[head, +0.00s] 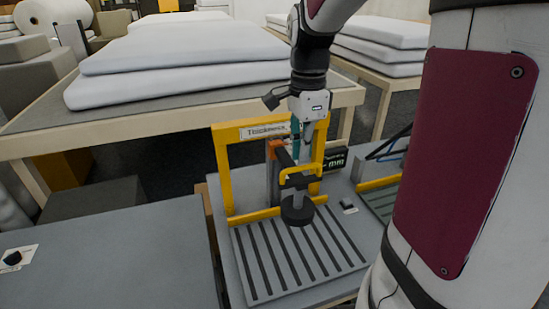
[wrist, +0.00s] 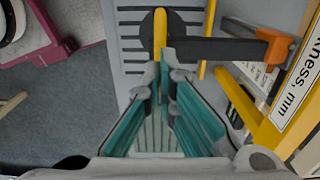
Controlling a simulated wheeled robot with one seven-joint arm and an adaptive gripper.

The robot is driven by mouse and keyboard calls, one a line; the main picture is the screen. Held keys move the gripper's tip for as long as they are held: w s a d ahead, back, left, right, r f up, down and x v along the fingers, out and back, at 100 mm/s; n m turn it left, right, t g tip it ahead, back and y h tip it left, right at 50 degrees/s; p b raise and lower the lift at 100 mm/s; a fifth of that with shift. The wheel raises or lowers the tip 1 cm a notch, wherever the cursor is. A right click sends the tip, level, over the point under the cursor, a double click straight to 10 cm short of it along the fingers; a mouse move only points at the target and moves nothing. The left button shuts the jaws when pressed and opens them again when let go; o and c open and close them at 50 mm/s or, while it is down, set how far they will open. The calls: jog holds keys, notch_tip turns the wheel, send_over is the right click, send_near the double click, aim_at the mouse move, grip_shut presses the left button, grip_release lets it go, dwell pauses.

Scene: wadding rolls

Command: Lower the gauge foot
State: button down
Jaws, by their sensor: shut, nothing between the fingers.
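The thickness gauge has a yellow frame (head: 224,175) with a "Thickness, mm" sign. Its round black foot (head: 297,211) hangs below a yellow handle (head: 301,174), and appears raised above the slatted plate (head: 300,258). In the wrist view the handle (wrist: 160,30) lies across the black foot (wrist: 182,36), with a dark arm (wrist: 222,51) running to an orange block (wrist: 274,48). My gripper (head: 296,153) is shut and empty, its teal fingers pointing down just over the handle. In the wrist view the fingertips (wrist: 167,62) overlap the handle's near end; I cannot tell whether they touch.
A small display (head: 335,160) stands right of the frame. A grey table (head: 110,265) is at front left. White wadding slabs (head: 180,75) lie on a table behind. A second yellow-framed fixture (head: 380,184) is at right, partly behind my arm.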

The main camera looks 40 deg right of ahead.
jog(key=shift+f+b, duration=0.8)
jog(key=shift+f, duration=1)
jog(key=shift+r+p, duration=2)
jog(key=shift+r, duration=1.55)
jog(key=shift+a, duration=0.15)
jog(key=s+a+r+n+t, duration=0.2)
jog(key=s+a+n, duration=0.4)
jog(key=a+n, duration=0.2)
jog(key=s+a+r+n+t, duration=0.2)
jog(key=s+a+n, duration=0.5)
jog(key=n, duration=0.6)
jog(key=shift+s+a+r+t, duration=0.2)
jog(key=shift+a+t, duration=0.25)
jog(key=shift+t, duration=0.35)
jog(key=shift+r, duration=0.1)
